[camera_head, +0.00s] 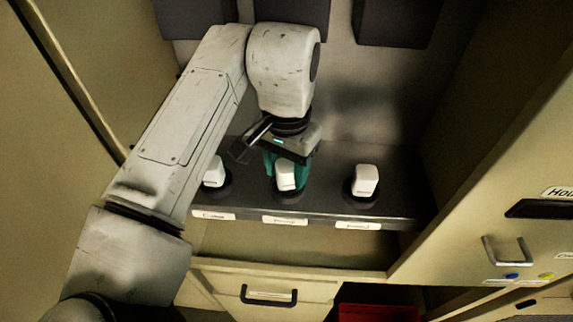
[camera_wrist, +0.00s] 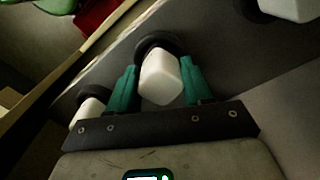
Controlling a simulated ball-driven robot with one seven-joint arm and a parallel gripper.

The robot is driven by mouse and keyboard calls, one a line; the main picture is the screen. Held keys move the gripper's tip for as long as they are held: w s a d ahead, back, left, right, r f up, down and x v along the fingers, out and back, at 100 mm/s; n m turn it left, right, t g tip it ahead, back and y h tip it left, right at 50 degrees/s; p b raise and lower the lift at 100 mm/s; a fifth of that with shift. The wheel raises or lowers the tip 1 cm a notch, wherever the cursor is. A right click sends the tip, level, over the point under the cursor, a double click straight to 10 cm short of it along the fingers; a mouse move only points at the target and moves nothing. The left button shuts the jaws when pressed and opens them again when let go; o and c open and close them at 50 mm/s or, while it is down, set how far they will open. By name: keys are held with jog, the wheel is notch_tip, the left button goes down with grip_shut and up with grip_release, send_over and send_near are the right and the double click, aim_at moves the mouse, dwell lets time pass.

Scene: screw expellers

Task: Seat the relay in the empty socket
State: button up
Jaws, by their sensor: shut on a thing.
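My gripper (camera_head: 285,172) reaches down over the middle of the dark shelf, its teal fingers on both sides of a white block-shaped relay (camera_head: 286,177). In the wrist view my gripper (camera_wrist: 159,75) is shut on this relay (camera_wrist: 161,80). A black round socket (camera_wrist: 157,42) shows just past the relay. In the head view the relay is at the middle socket (camera_head: 289,196); I cannot tell whether it is fully down in it. The left socket (camera_head: 221,193) and right socket (camera_head: 361,199) each have a white relay on them.
The left white relay (camera_head: 214,173) and right white relay (camera_head: 366,178) flank my gripper. White labels (camera_head: 285,220) line the shelf's (camera_head: 325,205) front edge. Dark boxes (camera_head: 397,22) hang above at the back. A drawer (camera_head: 270,292) and a red bin (camera_head: 377,312) are below.

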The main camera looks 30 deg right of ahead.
aim_at(287, 166)
jog(key=shift+f, duration=0.35)
jog(key=o, duration=0.8)
notch_tip(287, 166, up, 8)
jog(key=p, duration=0.7)
jog(key=shift+r, duration=1.55)
jog(key=shift+s+a, duration=0.1)
